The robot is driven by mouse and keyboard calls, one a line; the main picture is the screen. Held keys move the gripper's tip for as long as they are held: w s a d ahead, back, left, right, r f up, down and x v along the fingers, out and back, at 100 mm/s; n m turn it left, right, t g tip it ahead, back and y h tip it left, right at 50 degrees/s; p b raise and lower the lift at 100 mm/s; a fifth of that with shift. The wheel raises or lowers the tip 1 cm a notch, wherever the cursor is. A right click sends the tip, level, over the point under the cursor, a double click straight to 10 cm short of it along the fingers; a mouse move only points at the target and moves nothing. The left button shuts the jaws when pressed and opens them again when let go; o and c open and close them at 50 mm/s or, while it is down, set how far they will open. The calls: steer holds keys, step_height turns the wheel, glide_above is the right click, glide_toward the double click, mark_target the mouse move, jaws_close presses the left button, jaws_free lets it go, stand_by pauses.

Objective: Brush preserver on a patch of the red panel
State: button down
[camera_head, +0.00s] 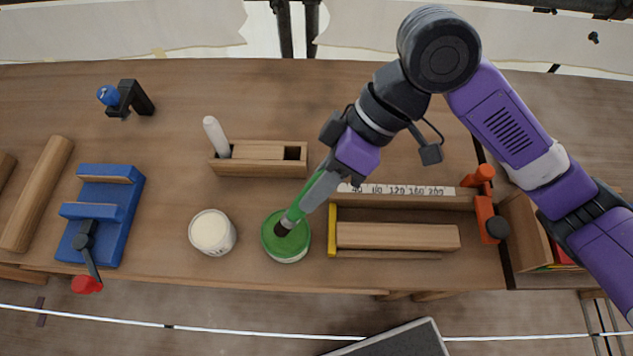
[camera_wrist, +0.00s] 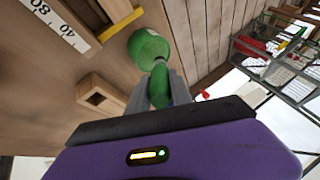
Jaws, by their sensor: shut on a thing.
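My gripper (camera_head: 319,188) is shut on the green handle of a brush (camera_head: 300,207), which slants down to the left. The brush's dark bristle end is at the green surface in a round tin (camera_head: 287,248), near the table's front edge; how deep it sits cannot be told. In the wrist view, the green handle (camera_wrist: 158,88) shows between the grey fingers, with the green tin (camera_wrist: 149,46) beyond it. A red piece (camera_head: 563,256) shows in the box at the right; I cannot tell whether it is the red panel.
A white tub with cream contents (camera_head: 212,232) stands left of the tin. A wooden holder (camera_head: 260,166) with a white stick is behind. A ruler jig with a wooden block (camera_head: 398,237) lies right. A blue fixture (camera_head: 101,215) is at the left.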

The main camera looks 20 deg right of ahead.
steer(key=shift+f+b, duration=0.45)
steer(key=shift+f, duration=0.15)
stand_by(1.2)
steer(key=shift+r, duration=0.1)
steer(key=shift+r+p, duration=3)
steer(key=shift+r, duration=0.45)
